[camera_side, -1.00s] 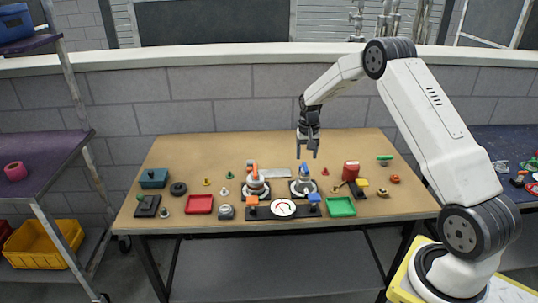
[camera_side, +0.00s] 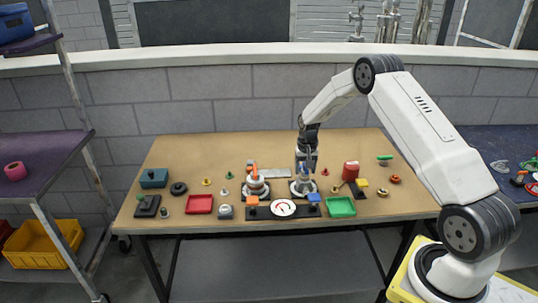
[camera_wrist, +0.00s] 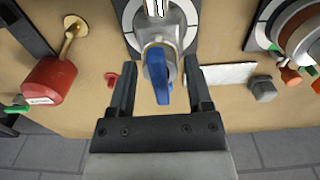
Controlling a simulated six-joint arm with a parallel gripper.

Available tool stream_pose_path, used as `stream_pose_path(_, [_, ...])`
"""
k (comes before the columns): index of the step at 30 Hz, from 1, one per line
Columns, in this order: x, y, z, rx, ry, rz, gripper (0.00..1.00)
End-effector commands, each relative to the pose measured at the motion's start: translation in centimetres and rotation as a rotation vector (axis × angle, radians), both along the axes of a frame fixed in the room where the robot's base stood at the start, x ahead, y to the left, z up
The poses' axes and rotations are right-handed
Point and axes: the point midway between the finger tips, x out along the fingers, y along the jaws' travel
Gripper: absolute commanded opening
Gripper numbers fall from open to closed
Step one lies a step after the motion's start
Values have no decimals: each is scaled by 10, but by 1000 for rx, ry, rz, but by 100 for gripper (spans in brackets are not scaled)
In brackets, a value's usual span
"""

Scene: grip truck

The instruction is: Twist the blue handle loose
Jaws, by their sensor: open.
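The blue handle (camera_wrist: 159,78) sits on a grey valve body (camera_wrist: 160,42) on a pale base plate, seen in the wrist view. It points toward my gripper. My gripper (camera_wrist: 161,72) is open, with one dark finger on each side of the handle and a gap on both sides. In the side view my gripper (camera_side: 306,171) is low over the valve with the blue handle (camera_side: 303,172), and its fingers partly hide the handle.
A similar valve with an orange handle (camera_side: 254,170) stands just left. A red padlock-like body (camera_wrist: 49,82) is left in the wrist view. A red tray (camera_side: 199,204), a green tray (camera_side: 341,206) and a gauge (camera_side: 283,208) lie along the front.

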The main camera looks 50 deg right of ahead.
Motion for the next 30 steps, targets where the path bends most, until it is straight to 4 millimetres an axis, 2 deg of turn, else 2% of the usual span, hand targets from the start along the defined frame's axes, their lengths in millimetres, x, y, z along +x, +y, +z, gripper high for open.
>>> stream_pose_path(2, [0, 0, 0, 0, 0, 0, 65])
stream_pose_path(8, [0, 0, 0, 0, 0, 0, 4])
stream_pose_path(9, [0, 0, 0, 0, 0, 0, 0])
stream_pose_path(14, [0, 0, 0, 0, 0, 18, 0])
stream_pose_path(24, [0, 0, 0, -1, -1, 188, 0])
stream_pose_path(30, [0, 0, 0, -1, -1, 205, 0])
